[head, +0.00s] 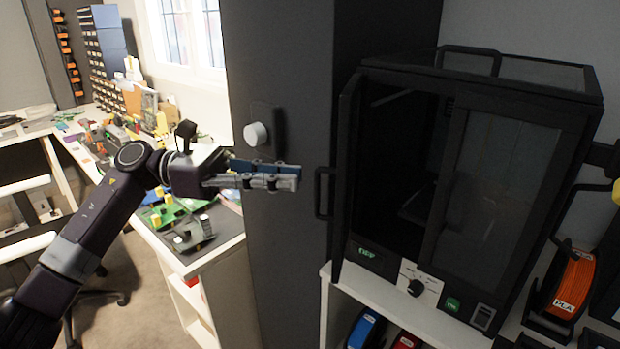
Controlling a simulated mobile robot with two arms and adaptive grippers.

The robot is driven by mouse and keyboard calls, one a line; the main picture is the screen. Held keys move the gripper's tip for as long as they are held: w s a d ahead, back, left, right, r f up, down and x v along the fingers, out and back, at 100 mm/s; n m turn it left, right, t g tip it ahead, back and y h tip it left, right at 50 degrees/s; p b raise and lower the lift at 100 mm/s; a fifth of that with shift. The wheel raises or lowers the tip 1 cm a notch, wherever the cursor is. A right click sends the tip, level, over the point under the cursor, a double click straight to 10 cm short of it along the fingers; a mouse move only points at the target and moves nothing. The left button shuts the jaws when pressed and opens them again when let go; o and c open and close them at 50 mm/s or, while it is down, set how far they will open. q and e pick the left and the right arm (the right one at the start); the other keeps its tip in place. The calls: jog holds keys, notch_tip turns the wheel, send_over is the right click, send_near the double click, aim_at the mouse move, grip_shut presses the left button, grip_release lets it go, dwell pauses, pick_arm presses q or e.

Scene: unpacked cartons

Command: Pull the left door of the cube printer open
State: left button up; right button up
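The black cube printer (520,90) stands on a white shelf at the right. Its left door (345,180) is swung outward and seen nearly edge-on, with its handle (322,192) on the left side. Through the left half of the front I see the dark interior. The right door (490,190), with a dark glass pane, is closed. My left gripper (299,178) is just left of the handle, pointing right, with a small gap between them. Its fingers lie close together, with nothing seen between them. My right gripper is not in view.
A dark grey column (280,60) with a pale round knob (256,134) stands behind my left gripper. A cluttered workbench (225,240) is at the left. An orange spool (573,285) sits right of the printer; blue and red spools are below the shelf (385,295).

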pick_arm(q)
jog(key=a, duration=0.6)
jog(key=shift+w+a, duration=0.2)
jog(key=shift+w, duration=0.05)
jog(key=shift+n, duration=0.3)
grip_shut()
jog(key=s+d+f+n+t+y+p, duration=0.15)
jog(key=s+n+t+p, duration=0.3)
jog(key=n, duration=0.75)
jog(key=s+d+f+n+t+y+p, duration=0.15)
jog(key=s+n+t+p, duration=0.3)
jog(key=n, duration=0.75)
jog(key=w+d+h+p, duration=0.1)
jog(key=w+d+p, duration=0.4)
jog(key=d, duration=0.3)
jog(key=shift+w+f+t+p, duration=0.25)
jog(key=shift+f+t+p, duration=0.1)
jog(key=shift+f+t, duration=0.05)
jog(key=shift+d, duration=0.1)
